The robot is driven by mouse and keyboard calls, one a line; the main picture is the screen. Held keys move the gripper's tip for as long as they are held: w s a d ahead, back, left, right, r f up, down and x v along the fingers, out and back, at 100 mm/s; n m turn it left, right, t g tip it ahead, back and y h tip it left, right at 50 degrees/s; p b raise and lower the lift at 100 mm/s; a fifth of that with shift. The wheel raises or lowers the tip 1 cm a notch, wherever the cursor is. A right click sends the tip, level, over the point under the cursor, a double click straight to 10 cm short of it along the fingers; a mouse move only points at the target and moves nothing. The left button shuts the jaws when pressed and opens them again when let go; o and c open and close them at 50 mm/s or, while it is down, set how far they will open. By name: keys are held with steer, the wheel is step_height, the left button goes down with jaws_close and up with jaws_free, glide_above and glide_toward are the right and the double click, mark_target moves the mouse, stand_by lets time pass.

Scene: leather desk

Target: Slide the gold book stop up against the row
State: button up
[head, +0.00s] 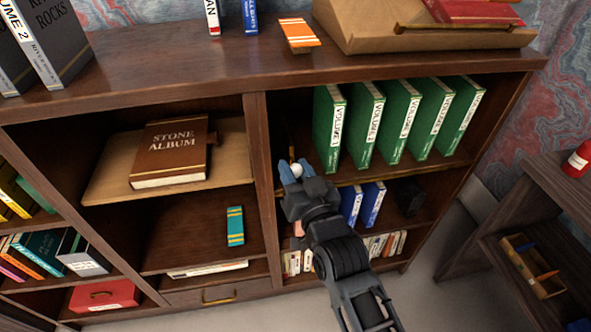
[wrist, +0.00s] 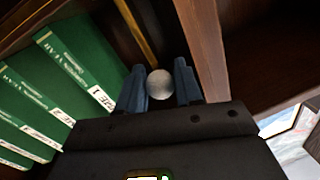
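The gold book stop (head: 291,153) is a thin upright gold strip near the left end of the upper right bay; in the wrist view it is a gold strip (wrist: 136,30). A pale round knob (head: 296,170) sits at its near end and shows in the wrist view (wrist: 160,84). My gripper (head: 297,172) has a blue finger on each side of the knob, seemingly touching it; it also shows in the wrist view (wrist: 160,86). The row of green volumes (head: 397,120) stands upright to the right, with a gap between it and the stop.
A wooden divider (head: 262,165) stands close to the left of my gripper. A gold rail (head: 348,183) runs along the shelf front. Blue books (head: 362,203) stand on the shelf below.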

jaws_close()
stand_by(0.3)
